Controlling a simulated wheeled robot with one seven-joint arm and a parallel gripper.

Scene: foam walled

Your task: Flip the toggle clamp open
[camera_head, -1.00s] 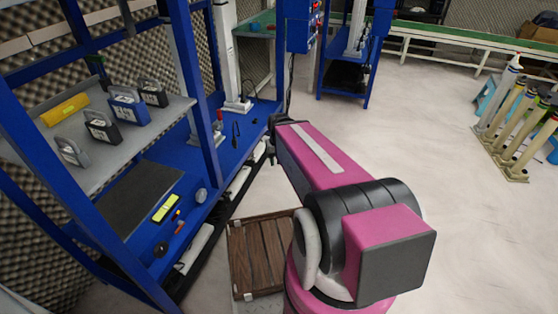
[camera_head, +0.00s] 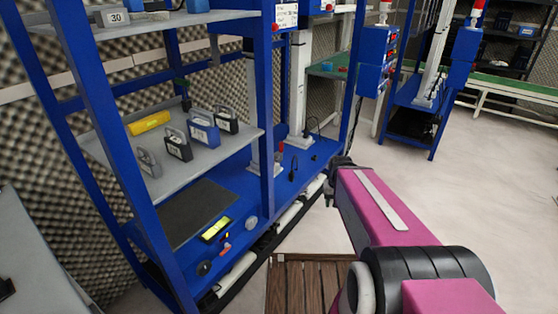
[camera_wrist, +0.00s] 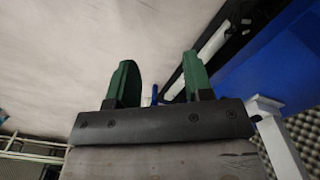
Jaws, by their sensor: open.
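A small red-handled piece (camera_head: 281,148) stands on the blue workbench (camera_head: 232,183) beside a pale block, behind the shelf post. It may be the toggle clamp, but it is too small to tell, and so is its lever position. My gripper (camera_head: 331,186) shows as a dark end on my pink arm, to the right of the bench edge and apart from the red piece. In the wrist view its two green fingers (camera_wrist: 160,78) are spread, with nothing between them. No clamp is recognisable in the wrist view.
A grey shelf (camera_head: 205,160) above the bench holds several boxed instruments and a yellow cylinder (camera_head: 149,123). The blue post (camera_head: 266,130) stands at the bench front. A wooden pallet (camera_head: 310,285) lies on the floor. Pale floor to the right is open.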

